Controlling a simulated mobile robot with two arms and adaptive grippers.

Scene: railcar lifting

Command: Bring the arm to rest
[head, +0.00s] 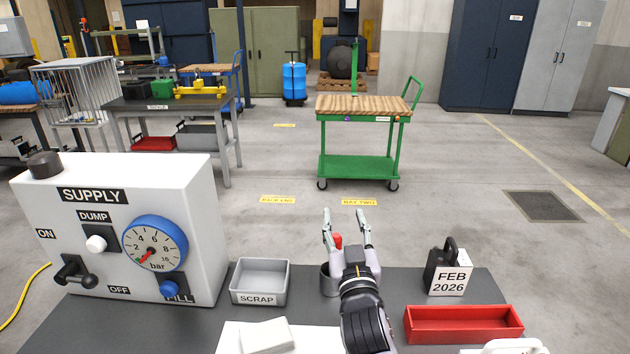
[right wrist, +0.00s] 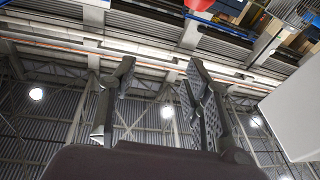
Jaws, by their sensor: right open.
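My right arm reaches up from the bottom of the head view over the dark table (head: 250,322). Its gripper (head: 344,213) points away from me, with the two fingers apart and nothing between the tips. In the right wrist view the same open fingers (right wrist: 160,72) stand against roof beams and lamps. A grey cup (head: 327,283) is partly hidden behind the gripper. A small red thing (head: 338,240) shows between the finger bases; I cannot tell what it belongs to. My left gripper is not in view.
A white supply box (head: 195,240) with a dial stands left. A grey scrap tray (head: 261,277), a red tray (head: 463,336) and a dated block (head: 447,280) are on the table. A green cart (head: 358,166) stands beyond on open floor.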

